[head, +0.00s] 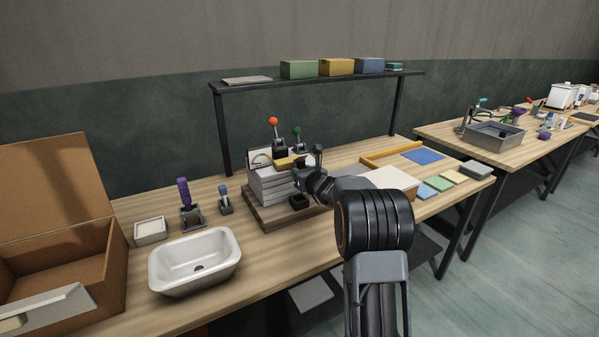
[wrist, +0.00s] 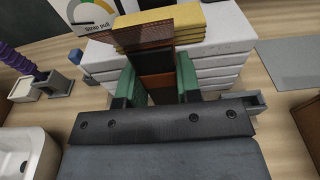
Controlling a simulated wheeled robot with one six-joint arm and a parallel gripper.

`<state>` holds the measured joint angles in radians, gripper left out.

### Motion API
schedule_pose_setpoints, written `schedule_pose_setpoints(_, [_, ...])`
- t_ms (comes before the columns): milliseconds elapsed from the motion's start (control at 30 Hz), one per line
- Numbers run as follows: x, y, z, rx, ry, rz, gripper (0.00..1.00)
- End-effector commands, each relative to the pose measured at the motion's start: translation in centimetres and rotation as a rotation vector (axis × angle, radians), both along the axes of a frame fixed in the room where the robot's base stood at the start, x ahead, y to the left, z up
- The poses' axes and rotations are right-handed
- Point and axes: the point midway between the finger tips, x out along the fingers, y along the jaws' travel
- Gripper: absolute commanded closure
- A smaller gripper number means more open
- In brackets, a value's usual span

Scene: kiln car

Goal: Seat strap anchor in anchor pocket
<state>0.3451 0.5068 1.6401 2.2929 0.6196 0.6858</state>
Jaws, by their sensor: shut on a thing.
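My gripper (head: 308,183) is at the right front side of a stack of pale slabs (head: 268,187). In the wrist view its two green finger pads (wrist: 157,82) are shut on an orange-brown piece with a black band (wrist: 155,62), which looks like the strap anchor. Its lower end is hidden behind the gripper body. A small dark open box (head: 299,202), perhaps the anchor pocket, sits low at the stack's front, below my gripper. I cannot see inside it.
Levers with an orange knob (head: 273,121) and a green knob (head: 297,131) rise behind. A white basin (head: 195,262) and cardboard box (head: 60,250) are left. A cream block (head: 392,181) is right.

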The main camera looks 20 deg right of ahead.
Motion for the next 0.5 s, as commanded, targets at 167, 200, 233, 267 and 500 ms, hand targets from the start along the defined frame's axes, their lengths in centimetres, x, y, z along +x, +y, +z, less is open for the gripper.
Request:
schedule_pose_setpoints(167, [0.02,0.14,0.07,0.000,-0.002,0.002,1.00])
schedule_pose_setpoints(200, [0.02,0.17,0.08,0.000,-0.002,0.002,1.00])
schedule_pose_setpoints(233, [0.02,0.19,0.10,0.001,-0.003,0.003,1.00])
schedule_pose_setpoints(267, [0.01,0.21,0.11,0.001,-0.004,0.003,1.00])
schedule_pose_setpoints(500, [-0.03,0.32,-0.72,0.001,-0.006,0.003,1.00])
